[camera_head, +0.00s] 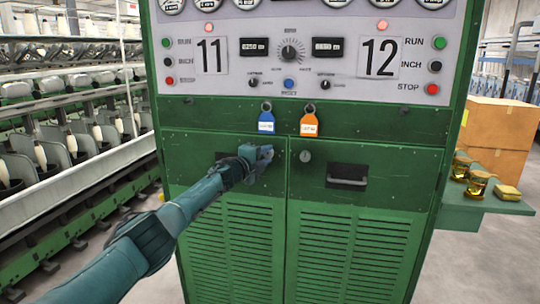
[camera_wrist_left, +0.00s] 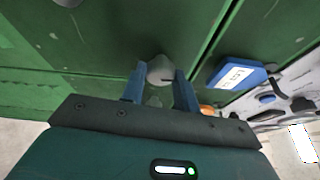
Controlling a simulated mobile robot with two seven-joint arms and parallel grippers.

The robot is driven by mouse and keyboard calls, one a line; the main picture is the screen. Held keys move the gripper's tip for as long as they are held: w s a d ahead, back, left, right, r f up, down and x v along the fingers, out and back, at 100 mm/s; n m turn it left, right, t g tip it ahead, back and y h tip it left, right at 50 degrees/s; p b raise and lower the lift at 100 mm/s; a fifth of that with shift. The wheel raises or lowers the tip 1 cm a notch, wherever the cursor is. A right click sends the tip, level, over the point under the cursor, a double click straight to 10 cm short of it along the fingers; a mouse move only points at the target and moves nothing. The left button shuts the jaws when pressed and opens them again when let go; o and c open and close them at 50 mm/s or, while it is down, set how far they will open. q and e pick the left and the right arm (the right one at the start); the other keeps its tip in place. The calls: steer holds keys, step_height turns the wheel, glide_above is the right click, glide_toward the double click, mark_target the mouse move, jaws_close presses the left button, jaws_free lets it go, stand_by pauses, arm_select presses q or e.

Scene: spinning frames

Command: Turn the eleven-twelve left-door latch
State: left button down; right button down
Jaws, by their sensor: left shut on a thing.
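The green cabinet numbered 11 and 12 has a left door (camera_head: 235,240) and a right door (camera_head: 345,240), both closed. My left gripper (camera_head: 264,154) is at the upper right corner of the left door and covers its latch in the head view. In the left wrist view, a grey rounded latch knob (camera_wrist_left: 160,69) sits between the blue fingertips, and the left gripper (camera_wrist_left: 159,84) is shut on it. The right door's round latch (camera_head: 305,156) shows uncovered just right of the door seam. My right gripper is not in view.
A blue tag (camera_head: 266,122) and an orange tag (camera_head: 309,124) hang just above the doors; the blue tag (camera_wrist_left: 237,74) is close beside the fingers in the wrist view. The right door has a recessed handle (camera_head: 347,181). A side shelf (camera_head: 462,206) stands right.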

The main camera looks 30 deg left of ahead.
arm_select(q)
steer(key=shift+r+m, duration=0.25)
steer(key=shift+m, duration=0.15)
steer(key=c, duration=1.1)
jaws_free()
steer(key=shift+w+d+f, duration=0.1)
steer(key=shift+o, duration=0.2)
steer(key=shift+p, duration=0.35)
steer(key=s+a+p, duration=0.2)
steer(key=s, duration=1.1)
